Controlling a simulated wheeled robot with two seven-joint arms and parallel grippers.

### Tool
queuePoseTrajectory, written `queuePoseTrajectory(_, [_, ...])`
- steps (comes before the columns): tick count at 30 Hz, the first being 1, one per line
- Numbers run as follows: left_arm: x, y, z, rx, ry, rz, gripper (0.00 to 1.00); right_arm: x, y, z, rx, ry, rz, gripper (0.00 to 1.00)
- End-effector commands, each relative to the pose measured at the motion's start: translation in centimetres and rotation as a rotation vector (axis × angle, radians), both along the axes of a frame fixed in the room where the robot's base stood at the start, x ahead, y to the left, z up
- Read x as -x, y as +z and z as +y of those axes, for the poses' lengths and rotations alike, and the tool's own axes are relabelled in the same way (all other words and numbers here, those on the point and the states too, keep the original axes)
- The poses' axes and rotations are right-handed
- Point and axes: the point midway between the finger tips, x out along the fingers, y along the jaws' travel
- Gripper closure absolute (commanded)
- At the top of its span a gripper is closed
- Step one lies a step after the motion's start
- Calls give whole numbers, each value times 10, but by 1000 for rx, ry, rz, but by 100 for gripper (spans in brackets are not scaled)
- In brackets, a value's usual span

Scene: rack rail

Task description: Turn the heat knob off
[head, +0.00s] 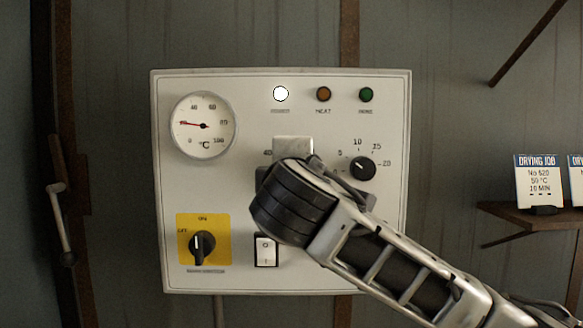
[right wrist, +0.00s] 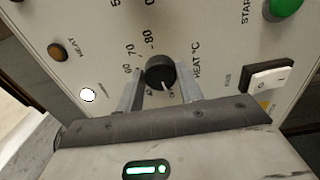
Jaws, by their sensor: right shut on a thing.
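The heat knob (right wrist: 160,70) is round and black with a white pointer line, beside the lettering "HEAT °C" and a printed scale, in the right wrist view. Its pointer faces the near side of that picture, toward my gripper's palm. My right gripper (right wrist: 160,84) has one finger on each side of the knob and is shut on it. In the head view my right arm comes in from the lower right, and its wrist hides the knob and most of its scale. My left gripper is in neither view.
The white control panel (head: 170,270) carries a temperature dial (head: 203,125), a lit white lamp (head: 281,94), a timer knob (head: 363,168), a main switch (head: 202,246) on yellow and a rocker switch (head: 266,250). A green button (right wrist: 284,6) is close by. A card shelf (head: 530,216) is at right.

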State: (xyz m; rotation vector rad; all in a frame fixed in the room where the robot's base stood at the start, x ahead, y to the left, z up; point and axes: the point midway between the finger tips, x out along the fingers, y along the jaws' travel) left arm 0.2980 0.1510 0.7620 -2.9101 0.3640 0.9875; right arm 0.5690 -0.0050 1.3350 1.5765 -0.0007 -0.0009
Motion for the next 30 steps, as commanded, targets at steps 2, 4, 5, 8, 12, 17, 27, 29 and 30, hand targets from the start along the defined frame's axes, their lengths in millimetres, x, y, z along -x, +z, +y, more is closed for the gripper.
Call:
queuePoseTrajectory(2, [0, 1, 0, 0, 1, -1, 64, 0, 0, 1, 13, 3, 0, 86])
queuePoseTrajectory(4, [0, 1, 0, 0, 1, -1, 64, 0, 0, 1, 20, 3, 0, 86])
queuePoseTrajectory(5, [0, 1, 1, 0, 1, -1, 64, 0, -1, 1, 21, 3, 0, 86])
queuePoseTrajectory(8, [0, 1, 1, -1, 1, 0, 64, 0, -1, 1, 24, 3, 1, 86])
queuePoseTrajectory(12, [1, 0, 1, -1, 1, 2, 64, 0, -1, 1, 25, 3, 1, 86])
queuePoseTrajectory(17, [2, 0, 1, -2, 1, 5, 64, 0, -1, 1, 25, 3, 1, 52])
queuePoseTrajectory(27, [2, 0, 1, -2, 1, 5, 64, 1, 0, 1, 21, 2, 0, 42])
queuePoseTrajectory(29, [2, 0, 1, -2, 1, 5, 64, 2, 0, 2, 21, 4, 0, 42])
queuePoseTrajectory(30, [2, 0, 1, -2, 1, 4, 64, 3, 0, 3, 21, 7, 0, 42])
